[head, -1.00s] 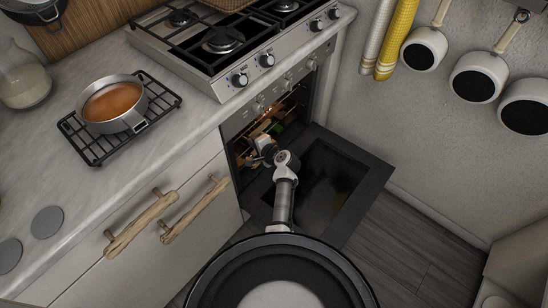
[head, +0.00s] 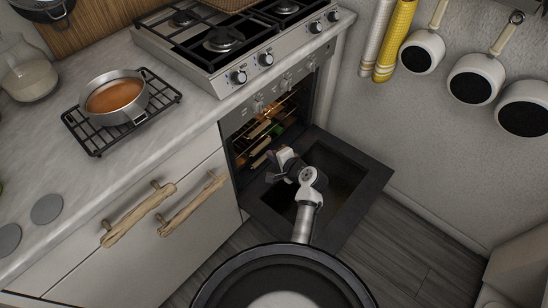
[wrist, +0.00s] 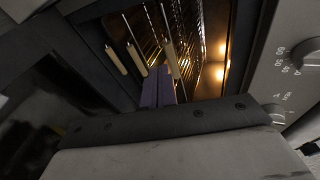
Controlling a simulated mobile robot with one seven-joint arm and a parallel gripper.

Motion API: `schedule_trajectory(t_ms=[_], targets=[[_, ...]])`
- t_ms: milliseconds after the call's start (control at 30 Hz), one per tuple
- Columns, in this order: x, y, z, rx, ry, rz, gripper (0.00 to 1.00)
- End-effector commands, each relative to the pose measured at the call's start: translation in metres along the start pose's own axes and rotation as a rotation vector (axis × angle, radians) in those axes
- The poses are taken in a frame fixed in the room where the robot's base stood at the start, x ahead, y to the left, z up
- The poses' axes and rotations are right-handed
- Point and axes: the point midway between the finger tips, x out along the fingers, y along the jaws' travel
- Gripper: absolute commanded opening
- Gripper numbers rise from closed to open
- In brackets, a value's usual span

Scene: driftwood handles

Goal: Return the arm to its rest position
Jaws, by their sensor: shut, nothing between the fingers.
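My gripper (head: 276,164) is above the lowered oven door (head: 370,188), just outside the oven opening. Its fingers are together and hold nothing. In the wrist view the two closed fingers (wrist: 158,88) point toward the lit oven inside. My arm reaches from the base over the door, with the elbow bent. Part of the oven inside is hidden behind my gripper in the head view.
A pan of orange food (head: 116,97) sits on a black rack on the counter. Driftwood-handled drawers (head: 150,230) are left; hanging pans (head: 474,85) are right.

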Motion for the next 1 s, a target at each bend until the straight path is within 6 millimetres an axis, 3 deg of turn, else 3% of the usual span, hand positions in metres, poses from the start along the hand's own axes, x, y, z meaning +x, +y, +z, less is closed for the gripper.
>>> schedule_trajectory(t_ms=[367,467,567,667,800,1000], targets=[[-0.007,-0.001,0.0,0.0,0.0,0.0,0.0],[-0.009,-0.02,-0.006,-0.078,0.026,0.001,0.0],[-0.017,-0.067,-0.02,-0.28,0.101,0.015,0.0],[-0.039,-0.133,-0.039,-0.557,0.234,0.047,0.0],[-0.089,-0.223,-0.058,-0.907,0.462,0.115,0.0],[-0.18,-0.326,-0.062,-1.252,0.803,0.239,0.0]])
